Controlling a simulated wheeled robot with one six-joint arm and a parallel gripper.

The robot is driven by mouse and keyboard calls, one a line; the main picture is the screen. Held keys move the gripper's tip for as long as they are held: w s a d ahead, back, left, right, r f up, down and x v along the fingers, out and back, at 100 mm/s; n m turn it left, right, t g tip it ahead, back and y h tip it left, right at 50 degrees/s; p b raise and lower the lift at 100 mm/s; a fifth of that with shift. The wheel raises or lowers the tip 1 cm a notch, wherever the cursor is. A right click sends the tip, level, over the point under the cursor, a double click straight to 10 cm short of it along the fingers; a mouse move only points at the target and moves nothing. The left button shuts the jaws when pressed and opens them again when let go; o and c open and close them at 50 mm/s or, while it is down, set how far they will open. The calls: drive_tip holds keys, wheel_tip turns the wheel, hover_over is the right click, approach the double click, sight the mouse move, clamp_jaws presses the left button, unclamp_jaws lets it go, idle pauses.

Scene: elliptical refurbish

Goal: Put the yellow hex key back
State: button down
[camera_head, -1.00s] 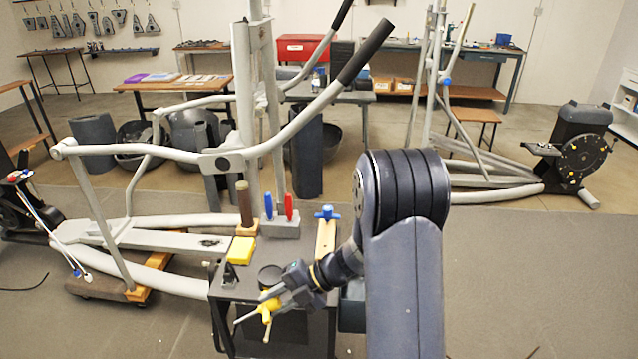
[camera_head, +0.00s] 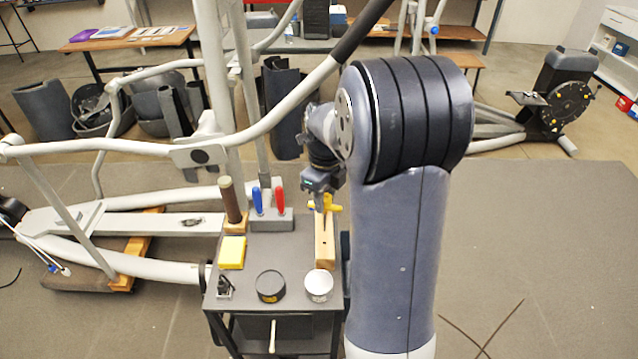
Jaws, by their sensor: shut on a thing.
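My gripper (camera_head: 322,203) points down over the far end of the wooden block (camera_head: 325,248) on the small dark cart. It is shut on the yellow hex key (camera_head: 334,208), whose yellow handle shows at the fingertips. The block lies lengthwise near the cart's right edge, with a dark slot or hole in its top. The key seems to be at or just above the block's far end. I cannot tell whether its shaft is in a hole. The blue-handled tool seen there earlier is not visible now.
An elliptical's grey bar (camera_head: 270,120) passes close behind my gripper.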

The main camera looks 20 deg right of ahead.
sight(325, 222)
drive_tip(key=shift+w+d, duration=0.1)
drive_tip(key=shift+f+b, duration=2.15)
drive_tip(key=shift+f, duration=0.35)
drive_tip(key=shift+r, duration=0.15)
drive_tip(key=shift+f+b, duration=1)
drive_tip(key=shift+f, duration=0.9)
drive_tip(key=shift+f, duration=0.1)
drive_tip(key=shift+f+b, duration=0.65)
drive_tip(key=shift+f, duration=0.15)
drive_tip(key=shift+f, duration=0.15)
drive_tip(key=shift+f+b, duration=0.3)
drive_tip(key=shift+f, duration=0.1)
